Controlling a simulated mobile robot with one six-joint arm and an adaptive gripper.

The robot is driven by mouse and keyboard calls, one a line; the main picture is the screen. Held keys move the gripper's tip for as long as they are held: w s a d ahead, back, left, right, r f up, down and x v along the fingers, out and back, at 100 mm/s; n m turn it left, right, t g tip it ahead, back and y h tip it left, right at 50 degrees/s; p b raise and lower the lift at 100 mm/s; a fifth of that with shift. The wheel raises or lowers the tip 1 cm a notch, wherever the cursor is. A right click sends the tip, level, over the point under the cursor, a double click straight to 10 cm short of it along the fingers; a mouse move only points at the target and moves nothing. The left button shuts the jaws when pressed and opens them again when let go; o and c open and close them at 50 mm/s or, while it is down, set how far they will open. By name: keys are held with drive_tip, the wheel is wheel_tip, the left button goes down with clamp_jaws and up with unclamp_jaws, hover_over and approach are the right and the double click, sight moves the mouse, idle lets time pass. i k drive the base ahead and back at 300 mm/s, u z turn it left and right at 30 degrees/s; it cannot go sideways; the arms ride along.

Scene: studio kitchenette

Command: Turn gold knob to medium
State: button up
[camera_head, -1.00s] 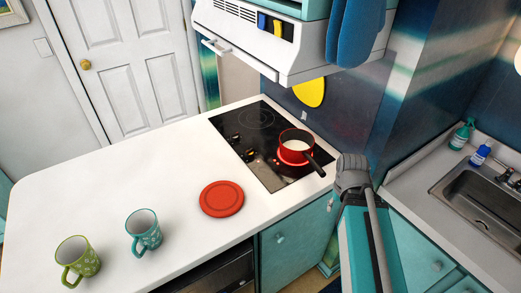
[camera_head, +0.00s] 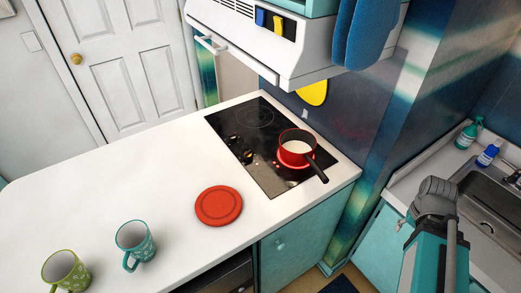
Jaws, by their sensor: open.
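The black cooktop (camera_head: 222,122) is set in the white counter. Small knobs stand along its left side; one looks gold (camera_head: 248,155), and another darker knob (camera_head: 234,138) sits just behind it. Their pointer settings are too small to read. A red pot (camera_head: 297,138) with white contents and a dark handle stands on the front right burner, which glows red. My arm (camera_head: 437,200) shows at the lower right, well to the right of the cooktop.
A red lid-like disc (camera_head: 219,206) lies on the counter before the cooktop. A teal mug (camera_head: 135,240) and a green mug (camera_head: 62,270) stand at lower left. The white range hood (camera_head: 235,45) overhangs behind. The sink (camera_head: 480,195) is at right. The counter's left is clear.

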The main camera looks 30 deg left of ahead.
sight(247, 155)
drive_tip(key=u, duration=1.45)
